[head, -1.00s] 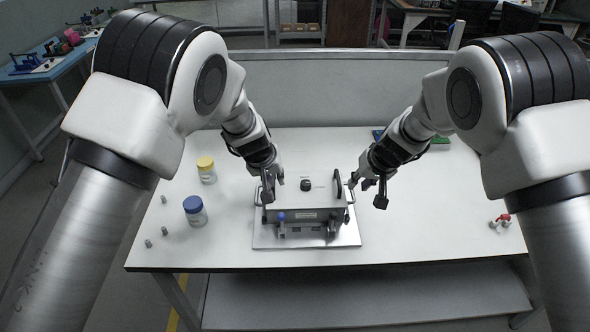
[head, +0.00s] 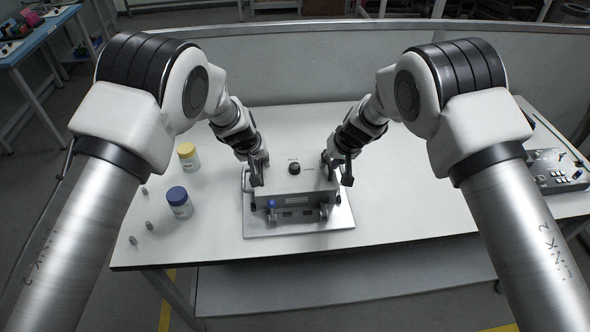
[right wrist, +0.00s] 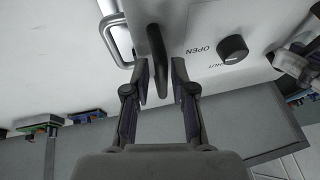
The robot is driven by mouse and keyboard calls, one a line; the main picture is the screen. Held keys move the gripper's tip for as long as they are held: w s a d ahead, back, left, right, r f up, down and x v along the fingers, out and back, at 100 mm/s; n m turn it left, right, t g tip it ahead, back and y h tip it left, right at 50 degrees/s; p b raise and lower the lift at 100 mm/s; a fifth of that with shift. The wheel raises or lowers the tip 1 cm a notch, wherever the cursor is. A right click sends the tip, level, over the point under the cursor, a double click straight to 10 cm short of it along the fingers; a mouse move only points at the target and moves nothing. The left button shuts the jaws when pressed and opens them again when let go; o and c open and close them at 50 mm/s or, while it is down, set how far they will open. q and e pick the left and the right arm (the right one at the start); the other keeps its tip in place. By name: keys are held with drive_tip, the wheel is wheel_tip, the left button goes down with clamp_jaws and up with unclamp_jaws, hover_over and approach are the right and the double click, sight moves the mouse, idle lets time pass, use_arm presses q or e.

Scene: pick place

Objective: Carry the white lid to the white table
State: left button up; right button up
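The white lid (head: 290,185) sits flat on a grey metal box (head: 300,215) on the white table (head: 400,215). It has a black knob (head: 294,168) and a dark upright handle at each side. The right wrist view shows the lid (right wrist: 205,25), with OPEN and SHUT printed by its knob. There, my right gripper (right wrist: 161,78) is open, its fingers on either side of the black handle (right wrist: 156,45) with gaps visible. My left gripper (head: 257,172) is at the lid's left handle, which it mostly hides; its finger gap is unclear.
The box stands on a silver plate (head: 300,231). A yellow-capped jar (head: 188,157) and a blue-capped jar (head: 179,202) stand to the left, near small metal pieces. A control panel (head: 550,168) is at the far right. Table space right of the plate is clear.

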use_arm(q)
drive_tip(key=shift+f, duration=0.2)
use_arm(e)
drive_tip(key=shift+a+f, duration=0.15)
drive_tip(key=shift+f, duration=0.1)
use_arm(q)
drive_tip(key=shift+w+f, duration=0.25)
use_arm(e)
drive_tip(key=shift+w+a+f, duration=0.1)
drive_tip(key=shift+w+f, duration=0.1)
use_arm(q)
clamp_jaws()
use_arm(e)
clamp_jaws()
use_arm(q)
drive_tip(key=shift+r, duration=0.15)
use_arm(e)
drive_tip(key=shift+r, duration=0.15)
